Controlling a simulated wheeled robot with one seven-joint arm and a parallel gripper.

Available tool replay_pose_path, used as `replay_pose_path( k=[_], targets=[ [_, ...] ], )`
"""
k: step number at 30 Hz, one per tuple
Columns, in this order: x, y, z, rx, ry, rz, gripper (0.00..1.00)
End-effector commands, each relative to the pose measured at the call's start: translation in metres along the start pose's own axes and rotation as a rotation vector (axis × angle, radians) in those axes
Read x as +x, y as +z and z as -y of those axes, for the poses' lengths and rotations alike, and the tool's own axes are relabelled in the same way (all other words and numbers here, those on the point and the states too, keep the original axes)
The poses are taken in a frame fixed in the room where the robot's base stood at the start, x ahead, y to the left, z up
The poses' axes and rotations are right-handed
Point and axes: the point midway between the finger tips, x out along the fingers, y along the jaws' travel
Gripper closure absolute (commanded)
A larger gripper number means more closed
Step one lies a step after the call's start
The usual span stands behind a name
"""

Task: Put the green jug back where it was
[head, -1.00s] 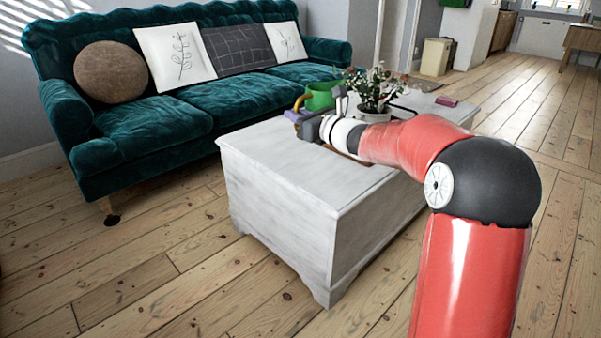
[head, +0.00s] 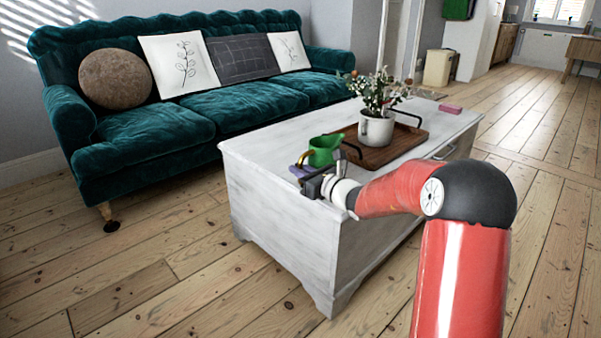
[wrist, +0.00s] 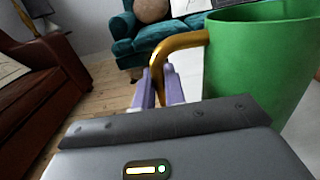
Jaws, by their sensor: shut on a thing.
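The green jug (head: 322,152) has a gold handle. In the head view it is over the left part of the white chest table, beside the wooden tray; I cannot tell whether its base touches the top. My gripper (head: 302,166) is at the jug's left side. In the wrist view the jug (wrist: 262,62) fills the right side, upright, and the purple fingers (wrist: 160,90) of my gripper are shut on its gold handle (wrist: 172,50). The jug's base is hidden there.
The white chest table (head: 265,150) carries a wooden tray (head: 395,150) with a white pot of flowers (head: 376,128). A pink block (head: 450,109) lies at its far end. A teal sofa (head: 200,97) stands behind. The table's left end is clear.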

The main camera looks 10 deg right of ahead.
Motion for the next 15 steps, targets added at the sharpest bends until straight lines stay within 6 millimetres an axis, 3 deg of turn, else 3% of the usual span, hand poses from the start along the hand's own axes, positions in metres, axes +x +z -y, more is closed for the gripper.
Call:
replay_pose_path(
  k=[8,9,13,15],
  targets=[
    [0.0002,-0.0003,-0.0001,-0.003,0.0,0.002,1.0],
    [0.0,-0.0008,0.0,0.0,0.0,0.0,0.84],
    [0.0,-0.0004,0.0,0.0,0.0,0.0,0.67],
    [0.0,-0.0004,0.0,0.0,-0.001,0.0,0.66]
  ],
)
